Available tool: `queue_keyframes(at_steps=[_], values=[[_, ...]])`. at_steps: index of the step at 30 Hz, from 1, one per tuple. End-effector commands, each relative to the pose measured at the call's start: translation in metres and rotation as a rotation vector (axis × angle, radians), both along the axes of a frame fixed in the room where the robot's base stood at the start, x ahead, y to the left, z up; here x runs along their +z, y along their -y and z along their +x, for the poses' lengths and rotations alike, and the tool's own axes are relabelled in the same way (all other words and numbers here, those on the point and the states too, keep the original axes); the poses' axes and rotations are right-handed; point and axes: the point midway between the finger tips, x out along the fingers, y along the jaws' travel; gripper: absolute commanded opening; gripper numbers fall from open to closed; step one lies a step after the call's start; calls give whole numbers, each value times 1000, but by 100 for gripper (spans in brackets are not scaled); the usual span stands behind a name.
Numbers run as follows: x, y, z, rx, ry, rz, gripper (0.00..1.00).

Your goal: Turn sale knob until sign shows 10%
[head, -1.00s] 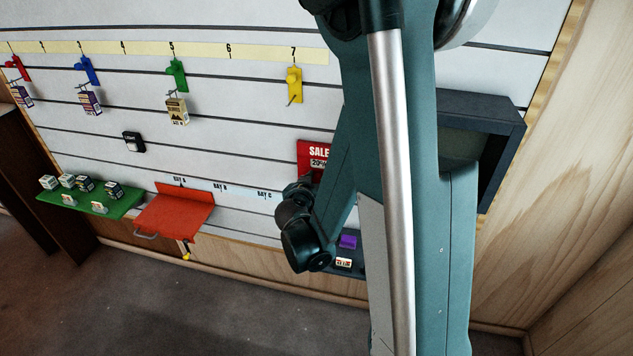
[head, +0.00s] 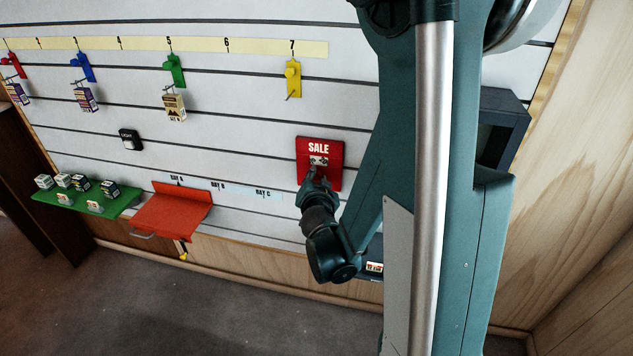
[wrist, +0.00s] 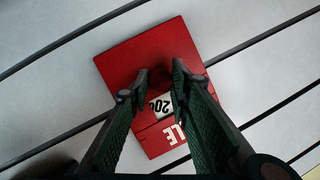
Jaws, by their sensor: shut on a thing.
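The red SALE sign (head: 334,180) hangs on the slatted wall below hook number 7. It also shows upside down in the wrist view (wrist: 125,66), where its white window (wrist: 153,104) shows "20", the rest covered by a finger. My gripper (head: 316,177) is at the lower middle of the sign, just below the window. In the wrist view my gripper (wrist: 160,74) has its two fingertips close together against the sign face, shut on the sale knob. The knob itself is mostly hidden between the fingertips.
A dark box (head: 503,115) is fixed to the wall at the right, partly behind my arm. A red shelf (head: 170,216) and a green shelf (head: 80,203) with small boxes are at the left. Coloured hooks, such as the yellow one (head: 293,78), line the wall above.

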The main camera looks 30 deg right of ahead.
Motion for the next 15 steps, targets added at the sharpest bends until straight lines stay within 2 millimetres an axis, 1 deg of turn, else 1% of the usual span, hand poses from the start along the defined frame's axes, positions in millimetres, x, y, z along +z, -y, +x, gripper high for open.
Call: queue_keyframes(at_steps=[6,15], values=[[-1,1,-1,-1,112,112,8],[0,1,0,0,189,192,8]])
